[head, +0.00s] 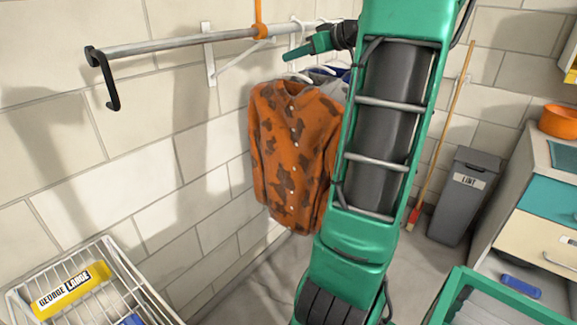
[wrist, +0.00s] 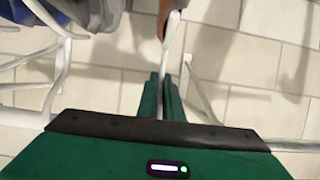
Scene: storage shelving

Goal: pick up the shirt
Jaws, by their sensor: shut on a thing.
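The orange shirt (head: 292,150) with dark brown blotches and white buttons hangs upright on a white hanger (head: 296,76) below the wall rail. My gripper (head: 287,56) is at the hanger's neck, above the shirt's collar. In the wrist view my gripper (wrist: 169,80) has its green fingers closed around the white hanger (wrist: 172,24). Only a small brown piece of the shirt (wrist: 163,16) shows there. My arm hides part of the rail and stands close to the shirt's right side in the head view. Whether the hanger's hook still touches the rail cannot be told.
Grey and blue clothes (head: 325,76) hang just behind the shirt. A wire basket (head: 112,262) stands lower left. A grey bin (head: 463,195), broom and green crate (head: 500,290) are at right.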

